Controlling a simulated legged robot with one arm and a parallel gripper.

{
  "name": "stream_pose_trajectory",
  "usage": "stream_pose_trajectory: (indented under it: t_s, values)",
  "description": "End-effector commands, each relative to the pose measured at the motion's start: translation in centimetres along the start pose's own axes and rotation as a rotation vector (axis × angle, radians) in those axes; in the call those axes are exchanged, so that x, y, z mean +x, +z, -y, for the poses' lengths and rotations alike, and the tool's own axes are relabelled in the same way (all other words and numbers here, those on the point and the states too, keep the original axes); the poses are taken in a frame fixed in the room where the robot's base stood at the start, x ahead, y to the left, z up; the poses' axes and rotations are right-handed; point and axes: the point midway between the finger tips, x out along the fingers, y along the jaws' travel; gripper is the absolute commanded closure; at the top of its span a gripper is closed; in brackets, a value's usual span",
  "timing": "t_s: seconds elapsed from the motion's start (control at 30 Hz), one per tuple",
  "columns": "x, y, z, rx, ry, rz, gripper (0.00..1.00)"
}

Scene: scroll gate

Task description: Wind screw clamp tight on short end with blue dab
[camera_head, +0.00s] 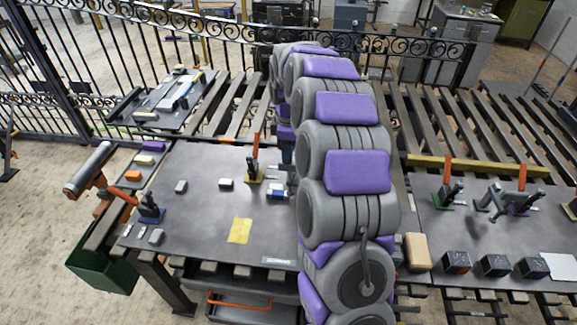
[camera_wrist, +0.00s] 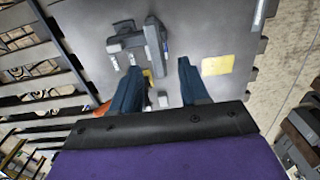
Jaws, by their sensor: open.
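In the wrist view my gripper (camera_wrist: 160,78) is open, its two dark blue fingers apart over the dark table, with nothing held between them. Just beyond the fingers is a dark grey clamp-like fixture (camera_wrist: 128,42) with pale metal parts and a blue patch (camera_wrist: 166,46) on its side. In the head view a small part with blue and white faces (camera_head: 277,192) lies on the table beside my arm, which hides part of that spot and most of my gripper. I cannot tell which piece is the short end.
A clamp with an orange handle (camera_head: 254,160) stands on a yellow base nearby. A blue-based clamp (camera_head: 150,208) is at the table's left. A yellow sheet (camera_head: 240,231) and small grey blocks (camera_head: 226,184) lie on the table (camera_head: 200,240). More clamps (camera_head: 497,200) stand right of my arm.

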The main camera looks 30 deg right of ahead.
Motion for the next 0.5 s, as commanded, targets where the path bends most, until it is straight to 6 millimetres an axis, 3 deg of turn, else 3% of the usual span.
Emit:
stream_pose_trajectory:
  t_s: [0.03, 0.2, 0.5]
  values:
    - [1.3, 0.2, 0.0, 0.001, -0.005, 0.001, 0.55]
    - [4.0, 0.3, -0.1, 0.001, -0.006, -0.001, 0.55]
    - [5.5, 0.1, 0.0, 0.001, -0.001, 0.000, 0.55]
